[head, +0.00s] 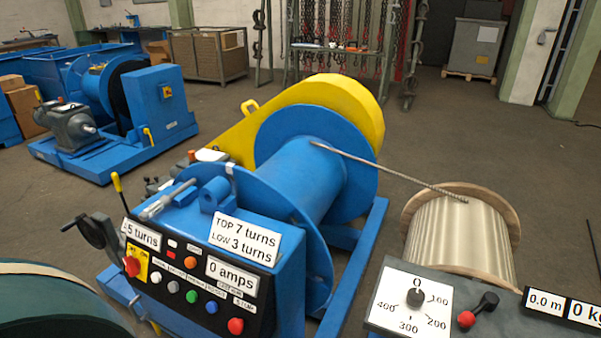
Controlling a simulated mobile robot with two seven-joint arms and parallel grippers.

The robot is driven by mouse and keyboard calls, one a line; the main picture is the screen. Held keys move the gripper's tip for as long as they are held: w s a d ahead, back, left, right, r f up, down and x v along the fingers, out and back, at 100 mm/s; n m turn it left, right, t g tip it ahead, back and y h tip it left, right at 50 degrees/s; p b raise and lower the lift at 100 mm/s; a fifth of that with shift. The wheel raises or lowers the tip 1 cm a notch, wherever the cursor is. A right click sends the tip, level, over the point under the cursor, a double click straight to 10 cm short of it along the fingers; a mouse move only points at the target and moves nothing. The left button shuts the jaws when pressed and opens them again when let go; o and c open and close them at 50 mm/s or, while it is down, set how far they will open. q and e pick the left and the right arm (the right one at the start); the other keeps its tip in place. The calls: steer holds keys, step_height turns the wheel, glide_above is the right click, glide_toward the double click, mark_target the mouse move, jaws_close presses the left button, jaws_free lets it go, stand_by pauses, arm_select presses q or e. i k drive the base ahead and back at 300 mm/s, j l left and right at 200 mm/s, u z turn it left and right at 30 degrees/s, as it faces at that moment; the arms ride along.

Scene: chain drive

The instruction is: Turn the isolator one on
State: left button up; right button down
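A red rotary knob on a yellow plate (132,266), which looks like an isolator, sits at the left end of the black control panel (185,292) on the blue winch. Small lettering is on the plate, but I cannot clearly tell the knob's setting. I cannot tell which is isolator one. The panel's displays read "-5 turns" and "0 amps". Neither of my grippers is in view.
The winch's blue drum (305,175) and yellow guard (330,98) stand behind the panel. A yellow-tipped lever (117,182) and a dark crank handle (88,232) rise beside it. A dial console (412,300) and a wire reel (460,240) are at right.

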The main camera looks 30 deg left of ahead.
mark_target(133, 265)
steer(key=u, duration=0.45)
steer(key=j+u, duration=0.1)
steer(key=u, duration=0.75)
steer(key=j+u, duration=0.1)
steer(key=u, duration=0.3)
steer(key=i+u, duration=0.1)
steer(key=u, duration=0.35)
steer(key=i+j+z, duration=0.1)
steer(key=i+z, duration=0.15)
steer(key=z, duration=0.15)
steer(key=i+j+z, duration=0.2)
steer(key=z, duration=0.25)
steer(key=i+j+z, duration=0.2)
steer(key=z, duration=0.2)
steer(key=j, duration=0.1)
